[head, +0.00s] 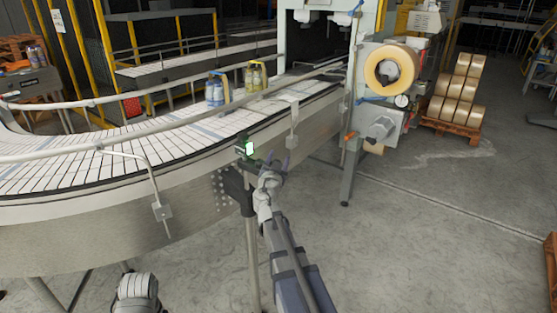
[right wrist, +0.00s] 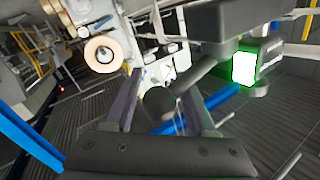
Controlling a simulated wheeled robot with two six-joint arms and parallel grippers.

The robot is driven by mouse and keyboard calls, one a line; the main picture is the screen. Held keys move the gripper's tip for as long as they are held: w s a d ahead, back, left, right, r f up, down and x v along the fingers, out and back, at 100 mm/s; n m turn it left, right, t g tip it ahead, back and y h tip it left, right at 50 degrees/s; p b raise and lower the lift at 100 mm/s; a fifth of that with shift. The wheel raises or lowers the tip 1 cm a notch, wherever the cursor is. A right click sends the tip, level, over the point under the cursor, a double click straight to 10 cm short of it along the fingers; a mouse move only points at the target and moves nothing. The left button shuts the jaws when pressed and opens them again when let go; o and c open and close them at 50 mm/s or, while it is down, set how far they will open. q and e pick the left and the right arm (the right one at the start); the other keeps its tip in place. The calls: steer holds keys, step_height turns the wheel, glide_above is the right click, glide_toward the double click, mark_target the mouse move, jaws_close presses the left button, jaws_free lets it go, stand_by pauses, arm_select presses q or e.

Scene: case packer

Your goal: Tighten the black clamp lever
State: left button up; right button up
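The black clamp lever (right wrist: 192,80) shows in the right wrist view as a dark arm with a round knob at its end, running down from a black clamp block (right wrist: 238,18). My right gripper (right wrist: 163,108) is open, with the knob seen between its two fingers. I cannot tell whether either finger touches it. In the head view my right gripper (head: 273,166) is just right of the black bracket (head: 236,186) at the conveyor's side, below a small device with a lit green screen (head: 249,148). The lever is hard to make out there.
The curved conveyor (head: 130,150) with metal guide rails runs behind the bracket and carries a few bottles (head: 215,91). A grey stand post (head: 251,250) rises below the bracket. A machine with a tape roll (head: 391,67) stands at right.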

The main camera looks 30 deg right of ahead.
steer(key=shift+s, duration=0.1)
steer(key=c, duration=0.7)
jaws_close()
steer(key=shift+s, duration=0.2)
